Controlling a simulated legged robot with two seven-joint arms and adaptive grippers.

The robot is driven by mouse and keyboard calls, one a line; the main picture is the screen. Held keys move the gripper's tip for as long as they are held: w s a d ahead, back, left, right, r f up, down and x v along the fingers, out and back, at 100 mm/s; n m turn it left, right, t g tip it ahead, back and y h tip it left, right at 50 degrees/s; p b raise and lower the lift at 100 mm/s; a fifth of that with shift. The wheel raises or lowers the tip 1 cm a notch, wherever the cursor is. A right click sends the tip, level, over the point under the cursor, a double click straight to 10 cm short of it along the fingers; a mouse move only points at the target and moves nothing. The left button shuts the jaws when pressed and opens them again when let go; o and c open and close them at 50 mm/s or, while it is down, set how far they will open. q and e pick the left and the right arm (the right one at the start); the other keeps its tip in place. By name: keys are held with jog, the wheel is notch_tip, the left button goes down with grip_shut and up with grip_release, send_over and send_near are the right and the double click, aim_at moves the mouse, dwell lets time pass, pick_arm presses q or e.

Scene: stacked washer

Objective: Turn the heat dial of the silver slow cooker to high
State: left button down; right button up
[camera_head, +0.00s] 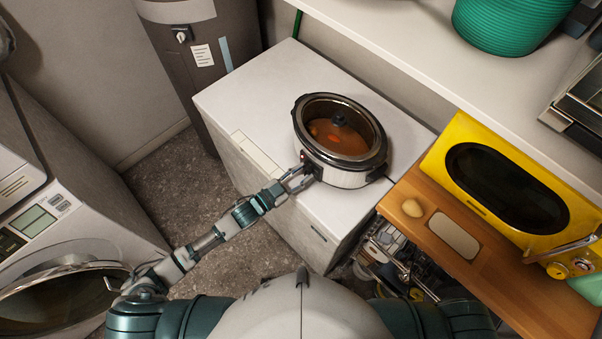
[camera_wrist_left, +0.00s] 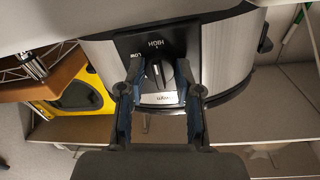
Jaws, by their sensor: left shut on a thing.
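The silver slow cooker (camera_head: 345,178) stands on the white cabinet top. It has a black rim and a glass lid over an orange-brown stew. My left gripper (camera_head: 306,176) reaches its front at the control panel. In the left wrist view, the black heat dial (camera_wrist_left: 166,73) sits on the black panel between the two fingers of my left gripper (camera_wrist_left: 160,85), which is shut on it. My right gripper is not in view.
A white shelf (camera_head: 420,45) overhangs behind the cooker. A front-loading washer (camera_head: 90,210) is at the left. The cabinet top (camera_head: 255,95) left of the cooker is clear.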

pick_arm(q)
jog(key=shift+s+f, duration=0.1)
jog(key=shift+f, duration=0.3)
jog(key=c, duration=0.8)
grip_release()
jog(key=shift+r, duration=0.15)
jog(key=v, duration=1.1)
jog(key=shift+s+a, duration=0.1)
jog(key=shift+a, duration=0.35)
